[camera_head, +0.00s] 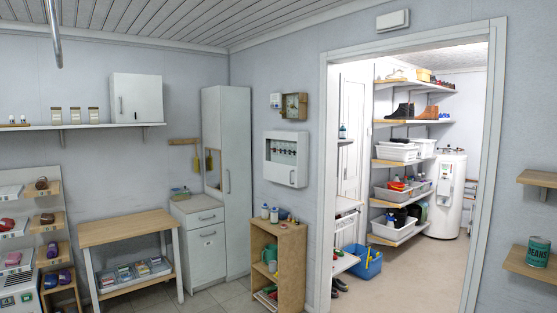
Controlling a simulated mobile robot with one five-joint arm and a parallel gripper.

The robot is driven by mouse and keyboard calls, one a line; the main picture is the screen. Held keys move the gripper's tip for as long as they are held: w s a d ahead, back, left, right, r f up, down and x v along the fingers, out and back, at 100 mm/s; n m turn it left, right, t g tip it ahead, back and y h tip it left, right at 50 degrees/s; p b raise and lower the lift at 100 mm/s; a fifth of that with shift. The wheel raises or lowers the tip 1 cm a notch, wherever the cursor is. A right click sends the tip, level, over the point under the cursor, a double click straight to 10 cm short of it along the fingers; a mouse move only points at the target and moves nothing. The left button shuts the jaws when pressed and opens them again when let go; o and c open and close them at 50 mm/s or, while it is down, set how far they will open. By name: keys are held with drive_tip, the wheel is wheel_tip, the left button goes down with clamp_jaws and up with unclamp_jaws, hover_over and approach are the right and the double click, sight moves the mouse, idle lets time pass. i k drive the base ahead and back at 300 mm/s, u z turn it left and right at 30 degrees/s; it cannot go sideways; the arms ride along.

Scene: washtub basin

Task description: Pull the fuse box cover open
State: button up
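A white box (286,138), which looks like the fuse box, is mounted on the wall left of the doorway. Its front has a window-like recess with a row of small dark items, too small to make out. The cover looks shut, but at this distance I cannot be sure. My gripper is not in view.
A low wooden shelf unit (291,240) with bottles on top stands below the box. A tall white cabinet (226,150) stands left of it in the corner. The open doorway (325,150) is to the right. A wooden table (127,226) stands at the left.

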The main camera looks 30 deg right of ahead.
sight(281, 157)
drive_tip(key=z, duration=0.35)
drive_tip(key=i, duration=0.8)
drive_tip(key=z, duration=0.7)
drive_tip(key=i, duration=1.9)
drive_tip(key=u, duration=0.6)
drive_tip(key=i, duration=1.35)
drive_tip(key=u, duration=1.25)
drive_tip(key=k, duration=0.75)
drive_tip(key=u, duration=0.1)
drive_tip(key=i, duration=0.75)
drive_tip(key=z, duration=0.2)
drive_tip(key=k, duration=0.75)
drive_tip(key=u, duration=0.05)
